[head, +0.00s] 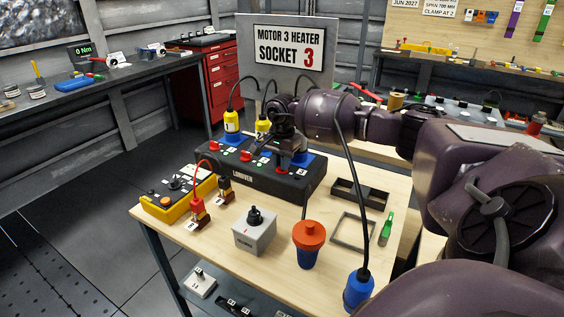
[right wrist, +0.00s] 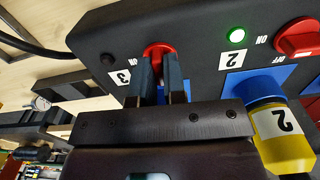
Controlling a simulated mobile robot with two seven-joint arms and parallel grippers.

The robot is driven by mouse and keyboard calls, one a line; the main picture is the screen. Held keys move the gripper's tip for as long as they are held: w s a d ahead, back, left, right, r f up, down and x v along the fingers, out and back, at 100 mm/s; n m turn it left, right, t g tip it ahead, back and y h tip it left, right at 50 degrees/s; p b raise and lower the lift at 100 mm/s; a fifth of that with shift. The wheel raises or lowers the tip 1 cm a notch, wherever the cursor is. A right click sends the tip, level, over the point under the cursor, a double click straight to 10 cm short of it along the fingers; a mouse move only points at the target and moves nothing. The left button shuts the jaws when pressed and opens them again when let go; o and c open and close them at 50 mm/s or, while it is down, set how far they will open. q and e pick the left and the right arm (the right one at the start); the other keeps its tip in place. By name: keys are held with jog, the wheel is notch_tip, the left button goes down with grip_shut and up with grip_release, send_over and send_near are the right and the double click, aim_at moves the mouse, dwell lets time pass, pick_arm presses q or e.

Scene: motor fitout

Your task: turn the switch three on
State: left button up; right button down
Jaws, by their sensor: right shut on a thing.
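The black socket box (head: 255,180) stands on the light wooden table, with red rotary switches and blue sockets on it. My right gripper (head: 284,160) reaches over the box from the right. In the right wrist view my gripper (right wrist: 160,85) is shut on the red switch three (right wrist: 158,49), next to the label "3" (right wrist: 122,76). The fingers hide part of this switch, so I cannot read its exact setting. The small lamp (right wrist: 107,59) beside it is dark. The lamp of switch two (right wrist: 237,36) glows green. My left gripper is not in view.
Yellow plugs (head: 231,121) with cables stand in the box's sockets. On the table are a yellow control box (head: 166,208), a grey switch box (head: 254,236), a red-topped plug (head: 309,240) and a blue plug (head: 358,290). A sign (head: 290,47) reads "Motor 3 heater socket 3".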

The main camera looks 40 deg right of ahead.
jog(key=m, duration=0.3)
jog(key=shift+m, duration=0.3)
jog(key=m, duration=0.8)
jog(key=shift+r+p, duration=0.1)
jog(key=shift+p, duration=0.2)
jog(key=m, duration=0.3)
jog(key=shift+p, duration=0.4)
jog(key=shift+m, duration=1)
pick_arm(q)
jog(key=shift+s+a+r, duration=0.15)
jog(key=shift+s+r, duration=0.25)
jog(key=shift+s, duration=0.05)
pick_arm(e)
jog(key=shift+m, duration=0.4)
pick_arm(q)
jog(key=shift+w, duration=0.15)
